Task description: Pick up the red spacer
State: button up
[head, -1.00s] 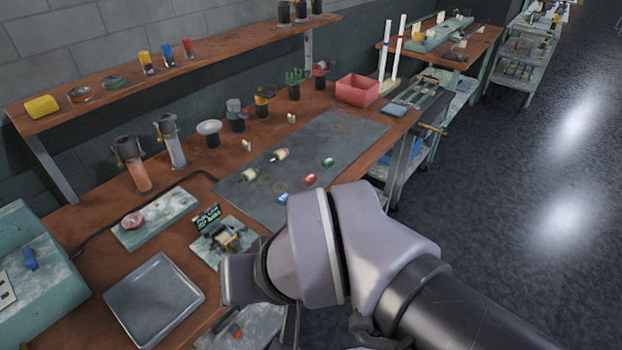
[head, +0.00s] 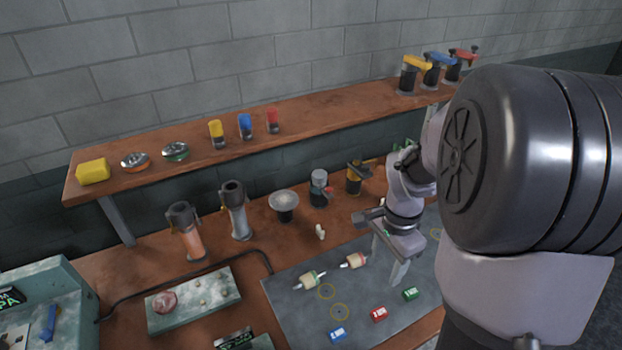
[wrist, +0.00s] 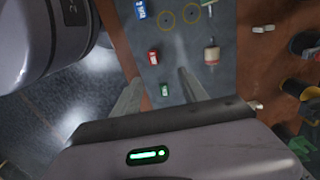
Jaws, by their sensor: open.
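The red spacer (head: 379,314) is a small red block with a pale label, lying on the grey mat (head: 290,290). It stands between a blue spacer (head: 337,335) and a green spacer (head: 410,293). My gripper (head: 396,268) is open and empty above the mat, up and to the right of the red spacer in the head view. In the wrist view the red spacer (wrist: 153,56) shows ahead of the two fingertips (wrist: 159,75), apart from them. The green spacer (wrist: 164,89) shows between the fingers there.
Upright tools, including a white-topped stand (head: 284,203), line the back of the bench under the shelf (head: 310,113). The mat around the red spacer is mostly clear.

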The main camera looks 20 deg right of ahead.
jog(key=d, duration=0.1)
jog(key=b, duration=0.5)
send_over(378, 313)
jog(key=f, duration=1.1)
jog(key=shift+w+a+f, duration=0.25)
jog(key=shift+f, duration=0.05)
jog(key=f, duration=0.1)
jog(key=f+b, duration=0.1)
jog(key=f, duration=0.1)
jog(key=f+b, duration=0.1)
jog(key=f, duration=0.1)
jog(key=shift+s+d+f, duration=0.15)
jog(key=shift+s+d, duration=0.15)
jog(key=shift+s, duration=0.05)
jog(key=shift+w+f, duration=0.1)
jog(key=shift+f, duration=0.25)
jog(key=shift+r, duration=0.1)
grip_shut()
